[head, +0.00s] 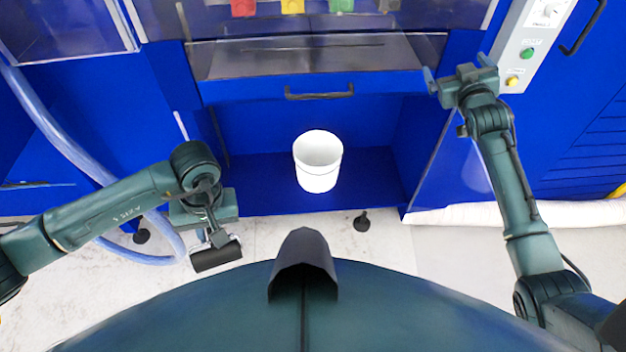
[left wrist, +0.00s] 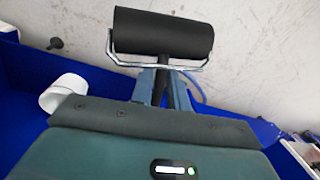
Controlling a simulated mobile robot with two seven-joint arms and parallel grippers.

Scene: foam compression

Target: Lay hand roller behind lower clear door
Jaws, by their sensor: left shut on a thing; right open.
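The hand roller has a black cylinder (head: 216,256) on a metal wire frame. My left gripper (head: 212,232) is shut on its handle and holds it over the pale floor, left of the machine's open lower bay. In the left wrist view the roller (left wrist: 163,33) lies crosswise beyond the fingers (left wrist: 169,88). A clear door (head: 310,58) with a blue lower rail and a dark handle (head: 319,92) spans the blue machine above that bay. I cannot tell whether it is fully shut. My right gripper (head: 459,72) is open and empty by the door's right end.
A white bucket (head: 318,162) stands on the blue shelf under the door; it also shows in the left wrist view (left wrist: 64,92). A control panel (head: 530,45) with green and yellow buttons is right of my right gripper. A pale blue hose (head: 75,150) runs along the left.

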